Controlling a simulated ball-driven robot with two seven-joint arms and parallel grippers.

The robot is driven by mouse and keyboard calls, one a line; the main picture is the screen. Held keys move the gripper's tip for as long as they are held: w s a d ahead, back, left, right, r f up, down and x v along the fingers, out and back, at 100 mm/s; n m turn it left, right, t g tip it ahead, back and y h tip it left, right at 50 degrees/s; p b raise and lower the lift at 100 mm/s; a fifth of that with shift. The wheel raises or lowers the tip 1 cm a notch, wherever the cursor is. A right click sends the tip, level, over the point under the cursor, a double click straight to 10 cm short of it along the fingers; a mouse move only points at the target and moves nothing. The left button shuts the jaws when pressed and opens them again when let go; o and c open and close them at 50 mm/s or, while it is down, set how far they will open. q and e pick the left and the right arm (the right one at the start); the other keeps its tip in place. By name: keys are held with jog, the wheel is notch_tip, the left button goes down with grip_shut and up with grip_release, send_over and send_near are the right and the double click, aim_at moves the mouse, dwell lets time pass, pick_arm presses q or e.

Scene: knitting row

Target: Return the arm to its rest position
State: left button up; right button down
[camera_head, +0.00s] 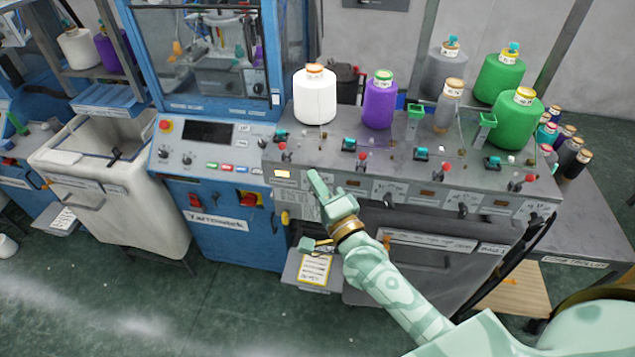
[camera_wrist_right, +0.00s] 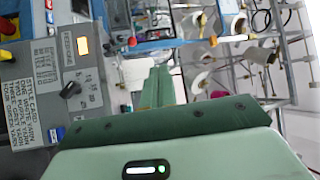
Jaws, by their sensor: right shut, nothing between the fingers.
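My right arm comes in from the lower right in the head view. Its gripper (camera_head: 314,178) is shut and empty, in front of the left end of the grey machine's front panel (camera_head: 400,193), close to a lit orange indicator. In the right wrist view the closed green fingers (camera_wrist_right: 158,88) point away from the camera, with the panel's printed label and black knob to their left. I cannot tell from these views whether the fingers touch the panel. My left gripper is not in view.
A blue knitting machine (camera_head: 222,190) and a pale bin (camera_head: 115,190) stand to the left. Open floor (camera_head: 150,310) lies in front.

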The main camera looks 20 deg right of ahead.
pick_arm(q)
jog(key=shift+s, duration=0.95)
pick_arm(e)
jog(key=shift+a, duration=0.1)
jog(key=shift+s, duration=0.1)
